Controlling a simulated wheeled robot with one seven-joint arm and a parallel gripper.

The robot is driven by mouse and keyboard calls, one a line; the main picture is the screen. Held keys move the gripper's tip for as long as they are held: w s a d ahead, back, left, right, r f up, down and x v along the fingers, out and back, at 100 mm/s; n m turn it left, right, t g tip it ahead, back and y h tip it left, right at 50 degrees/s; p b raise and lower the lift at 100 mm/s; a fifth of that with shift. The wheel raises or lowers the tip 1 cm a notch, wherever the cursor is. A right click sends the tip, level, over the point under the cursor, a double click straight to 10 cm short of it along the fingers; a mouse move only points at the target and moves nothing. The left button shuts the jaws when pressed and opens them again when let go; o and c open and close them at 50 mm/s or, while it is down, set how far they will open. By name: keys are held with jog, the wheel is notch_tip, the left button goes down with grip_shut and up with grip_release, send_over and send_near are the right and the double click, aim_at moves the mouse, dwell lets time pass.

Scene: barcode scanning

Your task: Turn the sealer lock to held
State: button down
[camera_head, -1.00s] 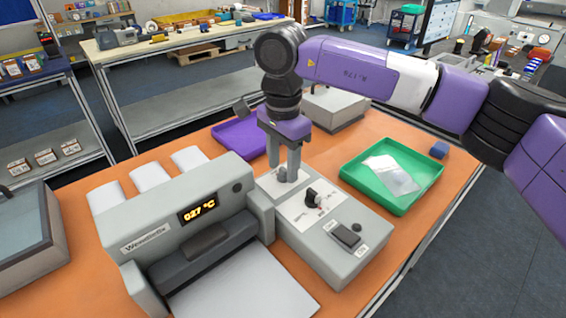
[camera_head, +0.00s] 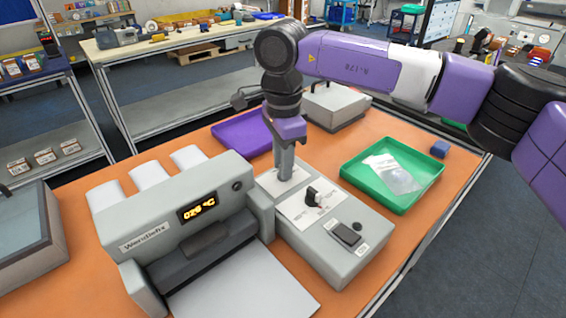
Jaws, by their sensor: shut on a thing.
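The sealer (camera_head: 190,221) is a grey machine on the orange table, with an amber display that seems to read 026 °C. Its control box (camera_head: 335,262) stands at its right, with a black dial knob (camera_head: 313,197) and a dark rocker switch (camera_head: 346,234). My gripper (camera_head: 285,174) points straight down at the back end of the control box, shut on the sealer lock there. The lock is mostly hidden between the fingers, so its setting cannot be told.
A green tray (camera_head: 352,181) with a clear bag (camera_head: 394,173) lies to the right, beside a small blue block (camera_head: 440,149). A purple tray (camera_head: 226,138) and a grey box (camera_head: 333,105) stand behind my gripper. White pouches (camera_head: 149,175) lie behind the sealer.

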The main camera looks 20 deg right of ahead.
jog(key=m, duration=0.7)
jog(key=shift+b, duration=0.35)
jog(key=m, duration=0.4)
jog(key=shift+m+b, duration=0.4)
jog(key=shift+m, duration=1.3)
jog(key=c, duration=1.2)
grip_release()
jog(key=shift+r, duration=0.1)
